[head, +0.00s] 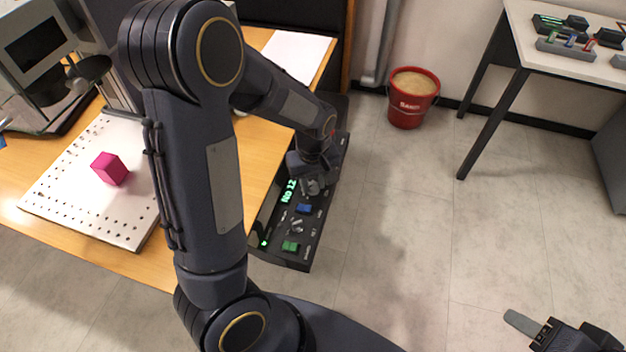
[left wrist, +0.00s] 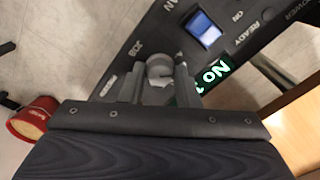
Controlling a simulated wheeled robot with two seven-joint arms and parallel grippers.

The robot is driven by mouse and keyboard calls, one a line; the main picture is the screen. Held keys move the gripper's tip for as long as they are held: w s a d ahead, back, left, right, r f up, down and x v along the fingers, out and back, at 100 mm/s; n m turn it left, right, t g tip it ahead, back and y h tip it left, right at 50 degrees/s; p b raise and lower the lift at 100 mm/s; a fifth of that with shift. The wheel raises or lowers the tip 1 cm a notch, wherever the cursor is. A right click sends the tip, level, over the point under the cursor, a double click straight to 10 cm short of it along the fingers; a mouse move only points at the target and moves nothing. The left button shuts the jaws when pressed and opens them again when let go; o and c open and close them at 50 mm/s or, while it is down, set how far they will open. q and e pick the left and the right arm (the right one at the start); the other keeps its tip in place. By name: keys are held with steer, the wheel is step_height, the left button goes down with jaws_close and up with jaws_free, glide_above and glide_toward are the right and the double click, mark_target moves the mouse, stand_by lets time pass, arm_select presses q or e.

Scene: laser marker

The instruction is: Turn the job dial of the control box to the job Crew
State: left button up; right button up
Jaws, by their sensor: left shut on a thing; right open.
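The black control box (head: 300,256) sits along the right edge of the wooden table. Its green display (head: 288,190) reads "No 12" in the head view; anything further is hidden by my arm. In the left wrist view the display (left wrist: 214,74) shows only "No". My left gripper (head: 314,188) is at the box. In the left wrist view its two fingers (left wrist: 158,84) are shut on the round grey job dial (left wrist: 160,66), one on each side, beside the label "JOB". The dial's pointer is not clear. My right gripper (head: 528,328) is open and empty at the lower right, away from the box.
The box also bears a blue button (head: 304,208), a green button (head: 290,246) and another small knob (head: 296,227). A pink cube (head: 109,169) rests on a perforated plate (head: 75,205). A red sand bucket (head: 405,108) stands on the floor.

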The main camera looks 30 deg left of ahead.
mark_target(313, 185)
arm_select(q)
steer(key=shift+m+p, duration=0.3)
steer(key=shift+m, duration=2.2)
steer(key=o, duration=1)
steer(key=shift+c, duration=0.2)
steer(key=shift+r, duration=0.1)
step_height(313, 185, up, 8)
steer(key=shift+f+p, duration=0.15)
steer(key=shift+p, duration=0.65)
